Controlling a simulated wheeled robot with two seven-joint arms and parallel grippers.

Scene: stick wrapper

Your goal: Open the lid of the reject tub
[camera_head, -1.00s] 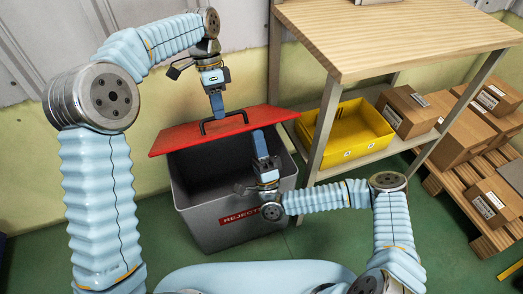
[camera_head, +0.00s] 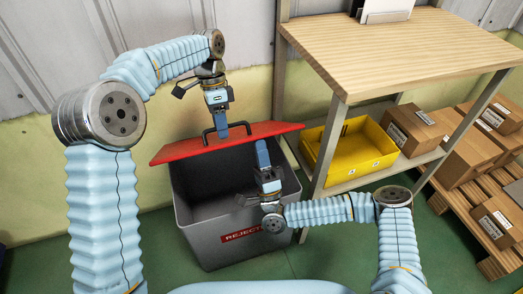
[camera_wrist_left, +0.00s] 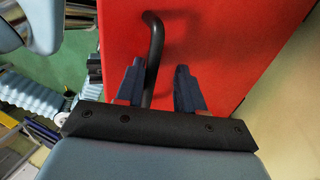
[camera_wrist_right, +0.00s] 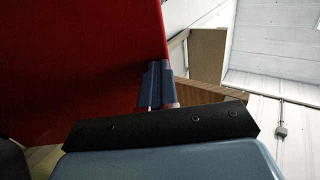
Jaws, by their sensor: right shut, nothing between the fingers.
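The reject tub (camera_head: 202,235) is a grey bin with a red "REJECT" label on its front. Its red lid (camera_head: 180,151) is raised and tilted at the back, and the dark inside shows at the front. A black handle (camera_head: 209,136) stands on the lid. My left gripper (camera_head: 222,130) is at the handle from above, open; in the left wrist view its fingers (camera_wrist_left: 158,85) are apart, with the handle (camera_wrist_left: 153,50) between them, nearer the left finger. My right gripper (camera_head: 262,143) is shut and empty, pointing up at the lid's front edge; the lid's underside (camera_wrist_right: 80,60) fills the right wrist view's left.
A wooden-topped bench (camera_head: 400,50) stands right of the tub, with a yellow bin (camera_head: 368,150) and a carton on its lower shelf. Cartons (camera_head: 462,150) sit on a pallet further right. A wall (camera_head: 50,185) stands close behind the tub.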

